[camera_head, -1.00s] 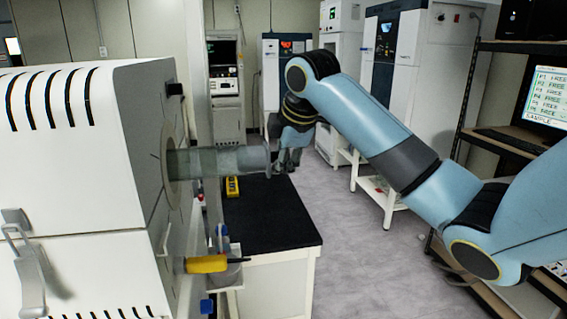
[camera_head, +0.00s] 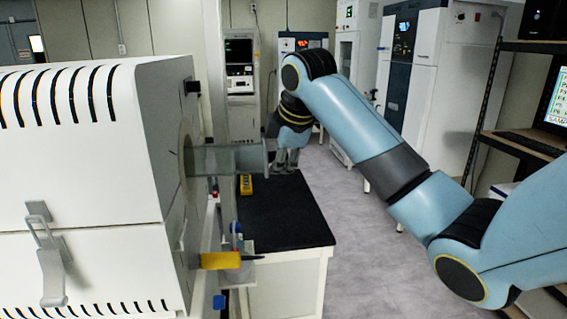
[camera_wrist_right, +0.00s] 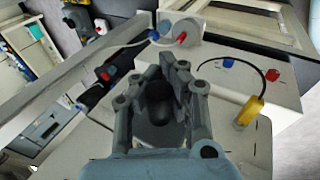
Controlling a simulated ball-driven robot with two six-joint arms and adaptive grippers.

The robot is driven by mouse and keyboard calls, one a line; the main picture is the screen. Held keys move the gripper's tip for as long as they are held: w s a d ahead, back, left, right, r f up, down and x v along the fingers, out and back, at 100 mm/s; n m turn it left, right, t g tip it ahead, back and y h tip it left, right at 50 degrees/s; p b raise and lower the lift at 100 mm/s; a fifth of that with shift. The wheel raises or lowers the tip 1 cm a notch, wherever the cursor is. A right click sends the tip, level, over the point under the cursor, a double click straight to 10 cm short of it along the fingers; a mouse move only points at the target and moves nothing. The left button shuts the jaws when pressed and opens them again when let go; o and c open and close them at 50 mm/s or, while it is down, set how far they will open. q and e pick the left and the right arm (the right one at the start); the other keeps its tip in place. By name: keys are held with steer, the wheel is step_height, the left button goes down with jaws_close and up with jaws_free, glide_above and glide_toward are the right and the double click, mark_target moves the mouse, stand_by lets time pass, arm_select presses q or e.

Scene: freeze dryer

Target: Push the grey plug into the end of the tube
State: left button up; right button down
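The clear grey tube (camera_head: 230,159) sticks out to the right from the white furnace (camera_head: 90,150) in the head view, with a flange at its free end. My right gripper (camera_head: 286,161) hangs beside that end, fingers downward, on its right. In the right wrist view, a dark grey rounded piece, seemingly the plug (camera_wrist_right: 158,98), shows between the fingers of my right gripper (camera_wrist_right: 167,65). I cannot tell whether the fingers press on it. In the head view the plug cannot be made out. My left gripper is out of view.
A black-topped bench (camera_head: 285,220) stands below the tube end, with a yellow device (camera_head: 246,184) on it. A yellow-handled tool (camera_head: 220,261) is beside the furnace front. Grey floor is free right of the bench; shelving with a monitor (camera_head: 555,95) is at far right.

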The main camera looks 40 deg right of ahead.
steer(key=c, duration=1.4)
jaws_free()
steer(key=shift+a, duration=0.1)
steer(key=v, duration=0.7)
